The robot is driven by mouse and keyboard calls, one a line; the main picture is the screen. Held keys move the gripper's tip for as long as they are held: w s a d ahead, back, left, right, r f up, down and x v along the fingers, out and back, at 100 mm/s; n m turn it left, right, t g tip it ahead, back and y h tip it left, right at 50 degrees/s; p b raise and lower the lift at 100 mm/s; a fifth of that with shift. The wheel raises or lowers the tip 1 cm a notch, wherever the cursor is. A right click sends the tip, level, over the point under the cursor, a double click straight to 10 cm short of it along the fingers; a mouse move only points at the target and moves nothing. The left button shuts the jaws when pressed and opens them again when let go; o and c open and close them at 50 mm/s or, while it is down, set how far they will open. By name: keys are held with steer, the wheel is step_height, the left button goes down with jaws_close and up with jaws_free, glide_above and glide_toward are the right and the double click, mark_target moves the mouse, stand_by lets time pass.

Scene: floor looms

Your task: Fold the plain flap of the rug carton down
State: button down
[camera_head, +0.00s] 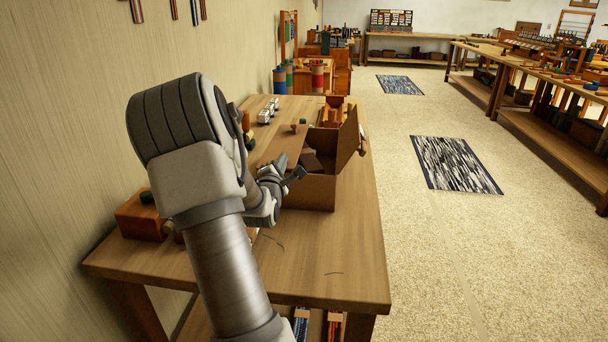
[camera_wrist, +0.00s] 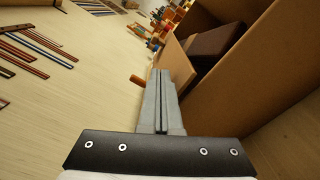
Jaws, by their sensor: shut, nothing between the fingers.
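The rug carton (camera_head: 308,193) is an open brown cardboard box on the wooden bench. I cannot tell from markings which is the plain one. A dark brown block (camera_head: 311,162) lies inside; it also shows in the wrist view (camera_wrist: 214,42). My gripper (camera_head: 292,176) is at the carton's near left corner. In the wrist view my gripper (camera_wrist: 160,74) is shut and empty, beside a flap edge (camera_wrist: 178,62), with the carton wall (camera_wrist: 240,90) to its right. Contact is unclear.
The wall (camera_head: 70,130) runs close on the left. Open floor (camera_head: 430,240) lies to the right.

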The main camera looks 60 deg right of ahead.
steer(key=shift+s+r+p, duration=0.1)
steer(key=shift+r+p, duration=0.75)
steer(key=shift+r, duration=0.15)
steer(key=b+v, duration=0.1)
steer(key=v, duration=0.6)
steer(key=shift+a, duration=0.1)
